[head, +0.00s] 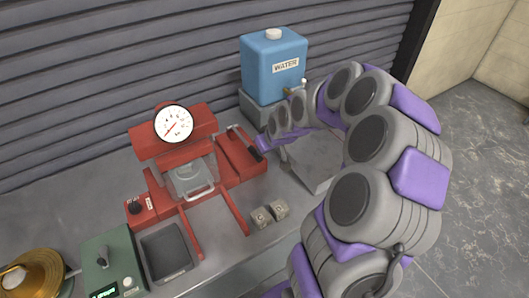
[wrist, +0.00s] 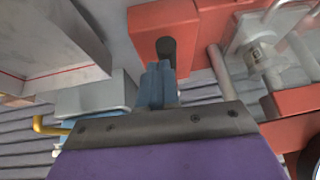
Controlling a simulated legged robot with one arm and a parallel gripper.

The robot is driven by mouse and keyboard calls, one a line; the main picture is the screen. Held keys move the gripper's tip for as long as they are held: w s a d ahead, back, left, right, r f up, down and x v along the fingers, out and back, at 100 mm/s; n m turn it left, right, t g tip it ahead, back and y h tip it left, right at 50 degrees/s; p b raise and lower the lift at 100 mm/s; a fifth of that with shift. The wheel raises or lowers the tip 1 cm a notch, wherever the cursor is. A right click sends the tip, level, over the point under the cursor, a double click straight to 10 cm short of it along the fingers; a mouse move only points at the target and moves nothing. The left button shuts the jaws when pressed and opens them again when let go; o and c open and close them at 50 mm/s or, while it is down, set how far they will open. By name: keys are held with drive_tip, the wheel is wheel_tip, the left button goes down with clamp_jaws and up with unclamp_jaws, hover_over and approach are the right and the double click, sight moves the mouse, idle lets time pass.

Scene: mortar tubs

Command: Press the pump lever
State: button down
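The red press (head: 185,150) with a round gauge (head: 174,123) stands on the bench, left of centre in the head view. Its pump lever (head: 245,138), a bar with a black grip, is on the red pump block (head: 236,160) at the press's right side. In the wrist view the black grip (wrist: 167,48) stands out from the red block (wrist: 150,15). My gripper (wrist: 158,66) has its blue fingers close together, with the tips at the black grip; I cannot tell if they touch. In the head view my gripper (head: 262,147) is beside the lever, its fingers mostly hidden.
A blue water tank (head: 272,70) with a tap stands behind my arm. A pale box-like block (head: 314,165) lies right of the press. A dark tray (head: 166,252), green scale (head: 112,262) and brass pan (head: 38,275) are at left.

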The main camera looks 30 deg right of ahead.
drive_tip(key=p+v, duration=0.1)
drive_tip(key=v, duration=0.9)
idle(0.3)
drive_tip(key=shift+d, duration=0.35)
idle(0.4)
drive_tip(key=w+r+g+p, duration=0.4)
drive_tip(key=w+r+p, duration=0.1)
drive_tip(key=w+r, duration=0.4)
drive_tip(key=shift+w+a+r, duration=0.25)
drive_tip(key=shift+a+r, duration=0.1)
drive_tip(key=shift+r, duration=0.3)
drive_tip(key=shift+f, duration=0.1)
